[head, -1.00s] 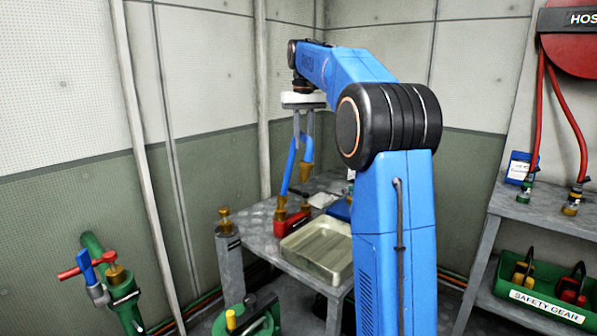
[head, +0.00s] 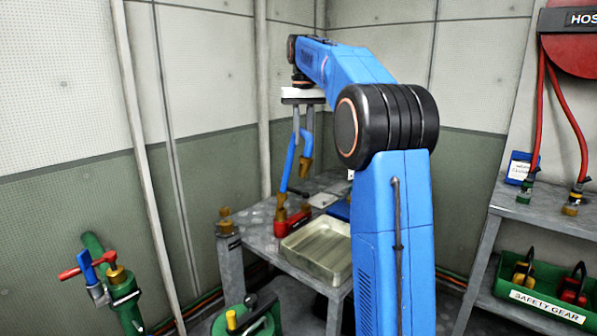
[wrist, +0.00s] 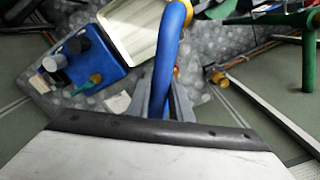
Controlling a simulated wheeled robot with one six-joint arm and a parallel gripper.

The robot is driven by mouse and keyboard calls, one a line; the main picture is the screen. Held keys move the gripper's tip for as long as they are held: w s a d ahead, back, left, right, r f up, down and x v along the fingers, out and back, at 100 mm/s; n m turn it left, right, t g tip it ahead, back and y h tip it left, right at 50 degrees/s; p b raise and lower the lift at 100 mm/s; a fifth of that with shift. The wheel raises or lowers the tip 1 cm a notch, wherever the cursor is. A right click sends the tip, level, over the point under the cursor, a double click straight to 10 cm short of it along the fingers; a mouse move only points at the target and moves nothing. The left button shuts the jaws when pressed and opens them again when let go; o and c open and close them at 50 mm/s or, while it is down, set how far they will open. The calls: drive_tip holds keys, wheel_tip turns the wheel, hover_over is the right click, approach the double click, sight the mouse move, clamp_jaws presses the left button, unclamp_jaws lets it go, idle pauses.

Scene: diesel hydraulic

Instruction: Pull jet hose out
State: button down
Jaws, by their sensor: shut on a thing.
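The blue jet hose (head: 291,160) hangs in a bent loop from my gripper (head: 303,132), above the metal bench. One brass end (head: 306,168) hangs free on the right. The other leg runs down to a brass fitting (head: 281,201) at the left of the red block (head: 291,224); I cannot tell whether it is still seated there. In the wrist view the hose (wrist: 172,55) passes between the grey fingers (wrist: 166,100), which are shut on it. The lower part of the grip is hidden by the wrist housing.
A blue box (wrist: 92,72) lies beside the tray. A grey post with a brass cap (head: 229,245) and green pipework (head: 122,295) stand to the left. A shelf (head: 520,208) is at the right.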

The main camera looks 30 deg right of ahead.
drive_tip(key=shift+r, duration=1.9)
